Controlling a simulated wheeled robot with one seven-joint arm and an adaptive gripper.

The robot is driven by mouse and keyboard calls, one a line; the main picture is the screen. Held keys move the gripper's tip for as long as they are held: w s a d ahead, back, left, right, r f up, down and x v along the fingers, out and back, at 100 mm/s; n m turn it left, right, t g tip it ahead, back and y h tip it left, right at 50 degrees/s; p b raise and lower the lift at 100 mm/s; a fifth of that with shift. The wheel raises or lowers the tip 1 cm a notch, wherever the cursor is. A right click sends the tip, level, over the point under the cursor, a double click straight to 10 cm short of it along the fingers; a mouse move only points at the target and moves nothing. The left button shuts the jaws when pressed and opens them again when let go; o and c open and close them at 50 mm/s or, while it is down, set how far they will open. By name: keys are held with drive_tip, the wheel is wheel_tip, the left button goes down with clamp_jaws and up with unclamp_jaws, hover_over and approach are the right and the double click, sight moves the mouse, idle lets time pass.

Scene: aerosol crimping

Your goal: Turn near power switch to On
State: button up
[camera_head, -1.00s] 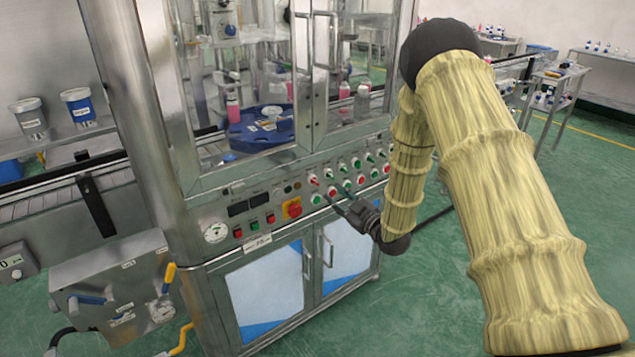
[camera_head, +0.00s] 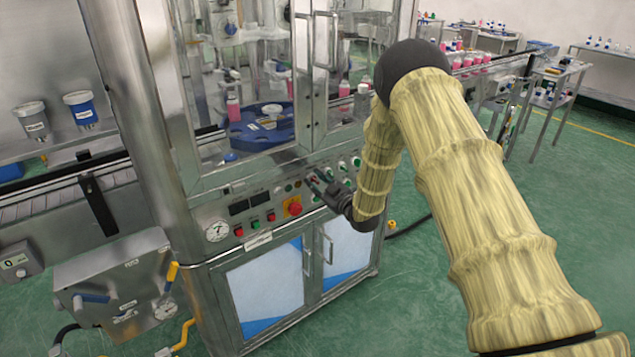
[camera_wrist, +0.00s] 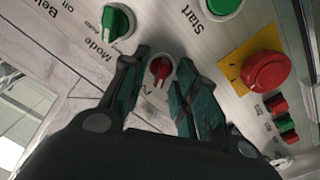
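A small red rotary switch (camera_wrist: 160,71) sits on the machine's panel in the wrist view, its label mostly hidden by my gripper. I take it as the near power switch, though I cannot read its name or setting. My gripper (camera_wrist: 160,78) is open, with one dark green finger on each side of the red switch. I cannot tell whether either finger touches it. In the head view my gripper (camera_head: 313,180) is at the panel's upper row of controls, and its fingers partly hide the knobs there.
A green Mode knob (camera_wrist: 117,22) is close beside one finger. A green Start button (camera_wrist: 222,5) and a red emergency stop (camera_wrist: 265,71) on a yellow plate are on the other side. The machine's glass doors (camera_head: 328,110) rise above the panel.

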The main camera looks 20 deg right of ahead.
drive_tip(key=shift+c, duration=0.3)
clamp_jaws()
drive_tip(key=shift+m, duration=0.4)
drive_tip(key=m+b, duration=0.1)
drive_tip(key=m, duration=0.2)
drive_tip(key=m+b, duration=0.1)
drive_tip(key=m, duration=0.3)
drive_tip(key=m+b, duration=0.2)
drive_tip(key=m, duration=0.2)
drive_tip(key=shift+w+d, duration=0.1)
drive_tip(key=shift+d, duration=0.2)
drive_tip(key=shift+o, duration=0.3)
unclamp_jaws()
